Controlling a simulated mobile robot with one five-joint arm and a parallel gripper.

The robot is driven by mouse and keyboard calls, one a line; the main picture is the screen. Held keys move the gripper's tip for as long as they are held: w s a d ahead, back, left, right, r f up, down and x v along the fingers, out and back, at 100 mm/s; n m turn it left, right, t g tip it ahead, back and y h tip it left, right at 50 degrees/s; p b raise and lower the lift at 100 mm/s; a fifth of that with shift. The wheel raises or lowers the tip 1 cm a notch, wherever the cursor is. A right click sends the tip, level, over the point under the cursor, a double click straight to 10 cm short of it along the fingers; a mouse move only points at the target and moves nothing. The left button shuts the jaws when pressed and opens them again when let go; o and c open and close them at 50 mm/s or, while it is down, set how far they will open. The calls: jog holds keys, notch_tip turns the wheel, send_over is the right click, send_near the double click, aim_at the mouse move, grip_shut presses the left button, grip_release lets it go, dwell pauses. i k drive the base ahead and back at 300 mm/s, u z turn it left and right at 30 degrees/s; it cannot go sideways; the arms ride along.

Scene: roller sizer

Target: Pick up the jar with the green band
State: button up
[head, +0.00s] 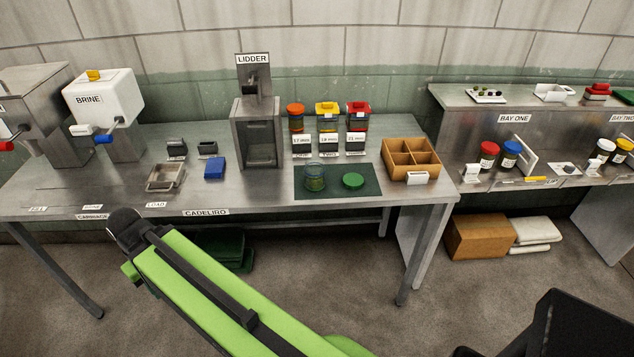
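A clear glass jar (315,178) stands upright and open-topped on a dark green mat (331,194) on the steel bench. It has a greenish tint, with a greenish band faintly visible near its base. A round green lid (353,181) lies just right of the jar, apart from it. My green and black arm crosses the lower left foreground, in front of the bench. No gripper fingers can be made out, and nothing of mine touches the jar.
Three jars with orange, yellow and red tops (328,117) stand behind the mat. A divided cardboard box (411,160) is to the right, the lidder (257,135) to the left. A blue block (214,168) and metal tray (165,178) lie further left. The bench front before the mat is clear.

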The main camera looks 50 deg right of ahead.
aim_at(315, 175)
jog(key=z, duration=0.1)
jog(key=i, duration=0.9)
jog(key=u, duration=0.05)
